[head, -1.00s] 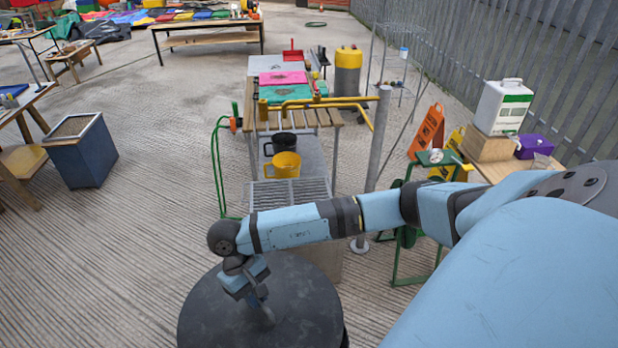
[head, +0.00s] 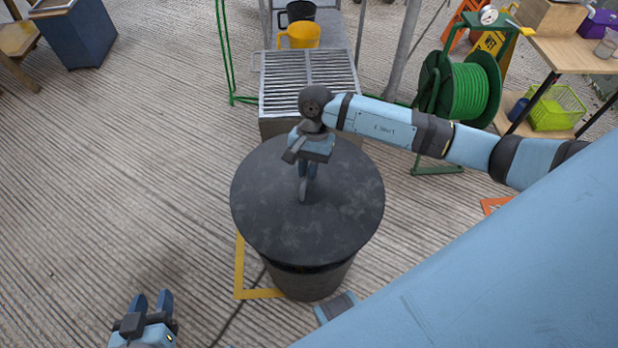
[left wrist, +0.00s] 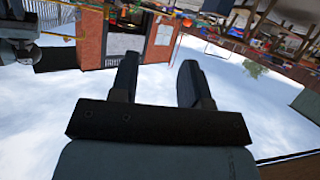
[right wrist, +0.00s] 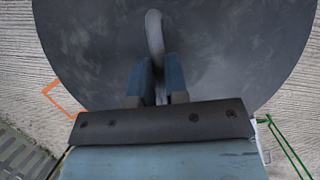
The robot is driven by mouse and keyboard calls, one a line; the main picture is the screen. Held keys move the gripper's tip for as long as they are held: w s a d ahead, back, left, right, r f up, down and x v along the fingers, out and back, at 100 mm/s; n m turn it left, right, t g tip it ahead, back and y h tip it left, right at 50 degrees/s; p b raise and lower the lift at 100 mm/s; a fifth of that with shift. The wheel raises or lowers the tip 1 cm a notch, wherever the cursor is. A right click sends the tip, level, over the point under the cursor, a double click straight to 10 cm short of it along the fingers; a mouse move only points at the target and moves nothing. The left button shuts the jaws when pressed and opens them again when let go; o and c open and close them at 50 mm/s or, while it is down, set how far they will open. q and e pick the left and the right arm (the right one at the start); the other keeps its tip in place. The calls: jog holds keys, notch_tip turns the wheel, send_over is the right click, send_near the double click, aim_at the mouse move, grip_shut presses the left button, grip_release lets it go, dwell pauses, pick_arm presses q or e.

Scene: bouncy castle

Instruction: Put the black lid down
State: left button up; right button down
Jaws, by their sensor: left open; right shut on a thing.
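The round black lid (head: 345,205) is over the top of a dark bin (head: 312,282) standing on the ground. Whether the lid rests on the rim or hovers just above it, I cannot tell. My right gripper (head: 305,185) is shut on the lid's curved handle, which shows clearly in the right wrist view between the fingers (right wrist: 156,85). The lid (right wrist: 90,45) fills most of that view. My left gripper (head: 150,302) is open and empty at the lower left of the head view. Its spread fingers show in the left wrist view (left wrist: 158,85).
A metal grate (head: 310,85) stands just behind the bin, with a yellow mug (head: 300,36) and a black mug beyond. A green hose reel (head: 465,90) stands at the right. A yellow line (head: 240,265) marks the ground beside the bin.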

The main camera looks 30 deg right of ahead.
jog(key=f+m+b, duration=0.1)
jog(key=f+b, duration=0.1)
jog(key=f, duration=0.1)
jog(key=w+f+m+b, duration=0.1)
jog(key=f+b, duration=0.2)
jog(key=f+m+t+y+b, duration=0.1)
jog(key=f+m+b, duration=0.1)
jog(key=f, duration=0.1)
jog(key=shift+w+d+f, duration=0.1)
jog(key=shift+w+d, duration=0.05)
jog(key=shift+d, duration=0.25)
pick_arm(q)
notch_tip(320, 180, down, 5)
jog(key=d+b, duration=0.1)
pick_arm(e)
jog(key=shift+w+d+f+m+t, duration=0.15)
jog(key=shift+f+m+t, duration=0.15)
jog(key=shift+f+m, duration=0.15)
pick_arm(q)
jog(key=w+d+r+t+h+b, duration=0.1)
jog(key=d+r+t+h+b, duration=0.2)
jog(key=r, duration=0.4)
jog(key=shift+w+t+b, duration=0.3)
jog(key=shift+t+b, duration=0.15)
jog(key=shift+t, duration=0.15)
pick_arm(e)
notch_tip(320, 180, down, 7)
jog(key=shift+r, duration=0.15)
